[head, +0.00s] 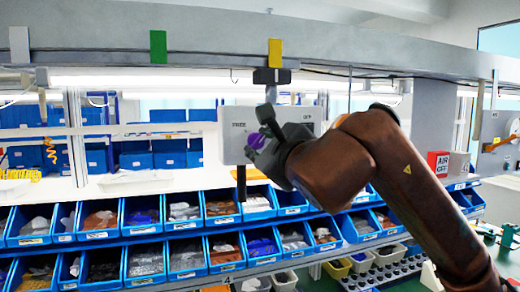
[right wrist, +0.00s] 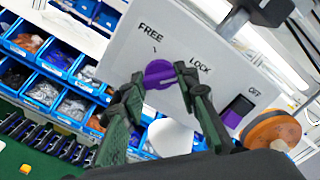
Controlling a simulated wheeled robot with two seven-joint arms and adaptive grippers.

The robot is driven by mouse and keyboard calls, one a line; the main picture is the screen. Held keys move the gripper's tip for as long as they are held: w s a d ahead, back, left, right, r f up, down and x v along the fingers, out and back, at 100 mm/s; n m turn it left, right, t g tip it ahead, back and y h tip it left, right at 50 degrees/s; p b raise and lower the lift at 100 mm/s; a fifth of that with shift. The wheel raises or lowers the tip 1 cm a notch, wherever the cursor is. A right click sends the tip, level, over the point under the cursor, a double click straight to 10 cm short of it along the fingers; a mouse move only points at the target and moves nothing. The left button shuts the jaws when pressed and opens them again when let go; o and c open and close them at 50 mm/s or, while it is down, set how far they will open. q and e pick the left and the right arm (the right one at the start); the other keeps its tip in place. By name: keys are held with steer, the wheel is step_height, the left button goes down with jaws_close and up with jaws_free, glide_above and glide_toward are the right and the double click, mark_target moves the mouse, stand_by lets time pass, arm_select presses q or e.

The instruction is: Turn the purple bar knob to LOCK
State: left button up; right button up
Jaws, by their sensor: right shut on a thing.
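The purple bar knob (right wrist: 158,75) sits on a light grey panel (right wrist: 128,62), below and between the printed words FREE and LOCK. My right gripper (right wrist: 156,84) is shut on the knob, one dark finger on each side of it in the right wrist view. The knob's bar looks roughly level across that picture; its exact pointing is hard to tell. In the head view the knob (head: 256,141) is partly hidden by my right gripper (head: 262,136), which reaches the panel (head: 230,117) from the right. My left gripper is not in view.
A purple switch (right wrist: 237,111) marked OFF sits on the same panel, right of the knob. The panel hangs under a grey beam (head: 200,50). Rows of blue bins (head: 145,262) stand below and behind. A red and white AIR OFF box (head: 438,164) is at the right.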

steer(key=shift+f+m, duration=0.1)
steer(key=shift+m, duration=0.4)
steer(key=o, duration=1.1)
steer(key=shift+o, duration=0.2)
steer(key=v, duration=1.2)
